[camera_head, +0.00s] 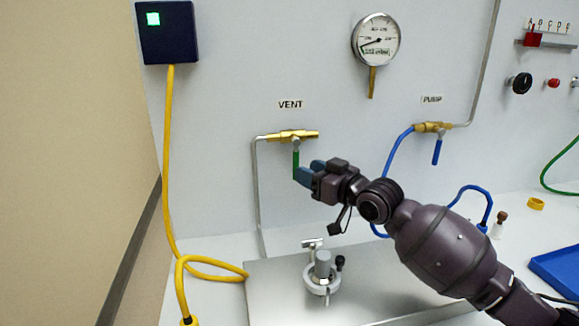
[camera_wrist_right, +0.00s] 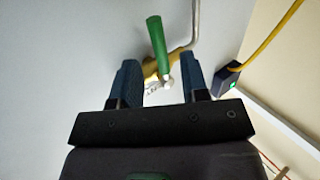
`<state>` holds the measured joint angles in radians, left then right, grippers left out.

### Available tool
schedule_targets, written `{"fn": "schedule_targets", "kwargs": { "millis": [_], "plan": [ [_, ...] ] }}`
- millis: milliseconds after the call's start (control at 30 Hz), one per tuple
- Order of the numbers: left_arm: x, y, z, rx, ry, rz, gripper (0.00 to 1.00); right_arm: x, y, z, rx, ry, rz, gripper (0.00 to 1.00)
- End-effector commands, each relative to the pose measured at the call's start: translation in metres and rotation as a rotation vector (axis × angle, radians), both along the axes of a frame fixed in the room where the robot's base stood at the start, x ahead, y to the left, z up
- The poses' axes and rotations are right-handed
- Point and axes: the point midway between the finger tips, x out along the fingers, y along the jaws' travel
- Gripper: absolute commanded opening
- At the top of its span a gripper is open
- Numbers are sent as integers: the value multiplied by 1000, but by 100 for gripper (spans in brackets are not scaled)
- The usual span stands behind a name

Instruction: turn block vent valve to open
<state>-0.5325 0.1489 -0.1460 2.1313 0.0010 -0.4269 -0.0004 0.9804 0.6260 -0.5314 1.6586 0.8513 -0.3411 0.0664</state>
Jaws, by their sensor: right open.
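The brass vent valve (camera_head: 292,136) is on the wall under the VENT label. Its green handle (camera_head: 296,163) hangs straight down, across the line of the brass body. My right gripper (camera_head: 308,173) is at the lower end of this handle, its blue fingers pointing toward it. In the right wrist view the fingers are apart and empty (camera_wrist_right: 161,72). The green handle (camera_wrist_right: 157,45) shows between the lines of the two fingers and reaches past their tips; I cannot tell if either finger touches it. My left gripper is not in view.
A second brass valve (camera_head: 432,127) with a blue handle, labelled PUMP, is to the right. A gauge (camera_head: 376,40) hangs above. A metal plate (camera_head: 280,290) with a small grey fitting (camera_head: 322,272) lies below my arm. A yellow cable (camera_head: 168,170) runs down at the left.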

Motion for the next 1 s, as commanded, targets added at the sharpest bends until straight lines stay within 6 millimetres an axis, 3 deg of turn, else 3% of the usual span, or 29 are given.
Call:
{"fn": "schedule_targets", "kwargs": {
  "millis": [367,833,1000],
  "plan": [
    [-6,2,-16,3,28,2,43,39,39,-4,1,4,1,41],
    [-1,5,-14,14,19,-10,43,45,46,-1,-1,1,0,41],
    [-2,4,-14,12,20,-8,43,45,45,-1,-1,1,0,15]
  ]
}}
